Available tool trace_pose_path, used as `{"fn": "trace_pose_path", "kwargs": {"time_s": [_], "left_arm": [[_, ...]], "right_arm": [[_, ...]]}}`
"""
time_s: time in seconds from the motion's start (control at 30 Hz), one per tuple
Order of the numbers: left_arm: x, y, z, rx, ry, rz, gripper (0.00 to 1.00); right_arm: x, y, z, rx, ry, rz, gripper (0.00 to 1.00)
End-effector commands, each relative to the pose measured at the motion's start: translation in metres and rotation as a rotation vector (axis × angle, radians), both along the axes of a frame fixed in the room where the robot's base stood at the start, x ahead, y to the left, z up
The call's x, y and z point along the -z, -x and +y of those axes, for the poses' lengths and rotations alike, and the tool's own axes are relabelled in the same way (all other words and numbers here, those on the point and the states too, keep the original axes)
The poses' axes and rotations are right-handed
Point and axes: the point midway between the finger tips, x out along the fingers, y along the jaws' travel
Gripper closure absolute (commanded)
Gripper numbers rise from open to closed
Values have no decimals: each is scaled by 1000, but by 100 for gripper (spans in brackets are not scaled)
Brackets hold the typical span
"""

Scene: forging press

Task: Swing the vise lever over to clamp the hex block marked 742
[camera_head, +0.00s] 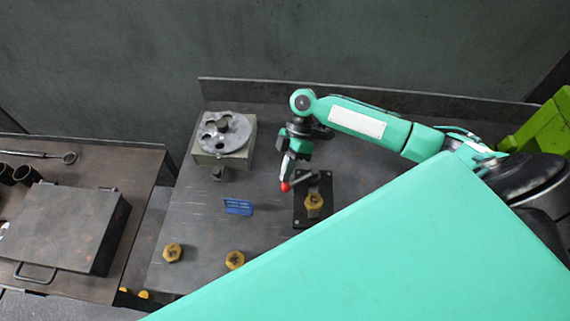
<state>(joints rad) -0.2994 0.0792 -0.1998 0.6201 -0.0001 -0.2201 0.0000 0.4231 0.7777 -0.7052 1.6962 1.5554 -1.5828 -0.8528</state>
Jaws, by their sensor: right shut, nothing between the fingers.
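The vise (325,187) is a dark plate with small bolts on the workbench, right of centre. A yellow hex block (314,206) sits in it; I cannot read its number. The vise lever (304,179) is a dark rod with a red ball end (286,187) pointing left. My right gripper (287,176) points down just above the red ball. It is shut and empty; I cannot tell if it touches the lever. My left gripper is not in view. My green body covers the lower right.
A grey block with a round holed disc (228,133) stands at the back left of the bench. A blue label (238,207) and two yellow hex blocks (172,252) (235,260) lie nearer. A metal case (66,226) is on the left table. A green bin (543,125) stands far right.

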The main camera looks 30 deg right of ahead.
Motion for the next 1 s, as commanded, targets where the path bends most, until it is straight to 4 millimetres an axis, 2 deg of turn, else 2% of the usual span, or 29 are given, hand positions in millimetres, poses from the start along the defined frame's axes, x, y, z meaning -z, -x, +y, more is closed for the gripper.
{"fn": "trace_pose_path", "kwargs": {"time_s": [0.17,0.4,0.6,0.8,1.0], "left_arm": [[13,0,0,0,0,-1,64],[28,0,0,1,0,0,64],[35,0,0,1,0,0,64],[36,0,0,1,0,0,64],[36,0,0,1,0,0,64]], "right_arm": [[-23,-15,-18,3,1,-9,100],[-66,-37,-48,4,1,-9,100],[-91,-49,-64,4,1,-8,100],[-101,-53,-71,3,-1,-6,100],[-102,-53,-71,3,0,-6,100]]}}
